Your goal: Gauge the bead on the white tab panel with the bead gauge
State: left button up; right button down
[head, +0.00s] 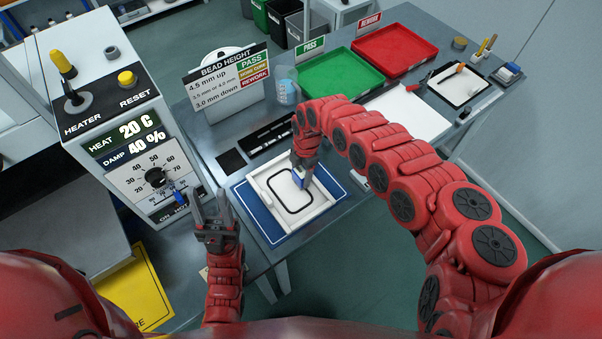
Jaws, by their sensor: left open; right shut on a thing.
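The white tab panel (263,185) lies on a blue mat on the bench, with a black bead (270,192) running around it as a rounded rectangle. My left gripper (210,200) is open and empty, left of the panel and beside the heater box.
The heater box (130,135) with dial and displays stands at left. A bead height sign (228,80) stands behind the panel. A green tray (338,78) and red tray (394,52) lie at the back. A white sheet (408,112) and a small tools tray (460,85) are at right.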

jog(key=shift+f+b, duration=0.4)
jog(key=shift+b, duration=0.1)
dwell(1.6)
jog(key=shift+r+p, duration=0.65)
jog(key=shift+r, duration=0.1)
jog(key=shift+r+p, duration=2.35)
jog(key=shift+r, duration=0.9)
